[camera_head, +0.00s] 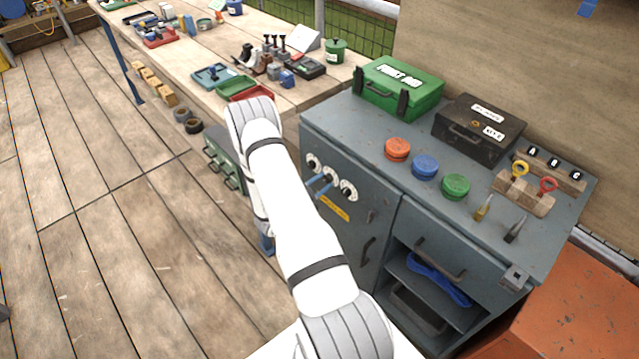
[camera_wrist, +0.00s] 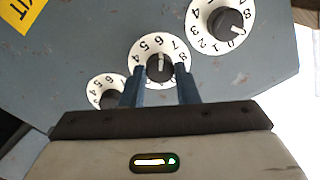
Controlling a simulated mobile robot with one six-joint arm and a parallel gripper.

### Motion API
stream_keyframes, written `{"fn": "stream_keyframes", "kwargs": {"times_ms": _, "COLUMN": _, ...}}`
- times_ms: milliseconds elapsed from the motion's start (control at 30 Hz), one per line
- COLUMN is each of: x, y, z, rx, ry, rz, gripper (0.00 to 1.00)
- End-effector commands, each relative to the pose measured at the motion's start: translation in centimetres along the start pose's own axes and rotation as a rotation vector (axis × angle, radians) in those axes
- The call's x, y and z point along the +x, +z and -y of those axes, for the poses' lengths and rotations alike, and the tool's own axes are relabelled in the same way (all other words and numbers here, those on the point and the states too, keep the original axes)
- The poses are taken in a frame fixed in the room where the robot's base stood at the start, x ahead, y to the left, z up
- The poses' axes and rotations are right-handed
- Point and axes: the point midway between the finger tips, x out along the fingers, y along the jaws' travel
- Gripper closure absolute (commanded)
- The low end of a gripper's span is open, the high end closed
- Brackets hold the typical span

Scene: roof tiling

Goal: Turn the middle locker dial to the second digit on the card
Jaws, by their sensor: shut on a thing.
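Three white locker dials with dark knobs sit on the grey cabinet's front. The middle dial (camera_head: 330,180) also shows in the wrist view (camera_wrist: 143,50), between the other two. My gripper (camera_head: 322,185) is at this dial, and its blue fingers (camera_wrist: 160,87) are shut on the dark knob, one on each side. The knob's pale mark points towards the top of the wrist picture; the exact digit there is hard to read. An outer dial (camera_wrist: 198,14) is at upper right and the other (camera_wrist: 94,88) at lower left, partly hidden. I cannot make out a card with digits.
The grey cabinet (camera_head: 345,120) carries a green first aid box (camera_head: 400,88), a black box (camera_head: 477,130) and orange, blue and green round tins. A yellow label (camera_head: 333,208) is below the dials. A cluttered workbench (camera_head: 215,60) stands behind. The plank floor at left is open.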

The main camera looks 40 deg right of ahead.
Motion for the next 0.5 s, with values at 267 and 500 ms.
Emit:
{"fn": "stream_keyframes", "kwargs": {"times_ms": 267, "x": 0.17, "y": -0.14, "z": 0.06, "rx": -0.075, "ry": 0.001, "rz": -0.001, "gripper": 0.95}}
{"fn": "stream_keyframes", "kwargs": {"times_ms": 500, "x": 0.15, "y": -0.12, "z": 0.05, "rx": -0.087, "ry": 0.001, "rz": -0.001, "gripper": 0.95}}
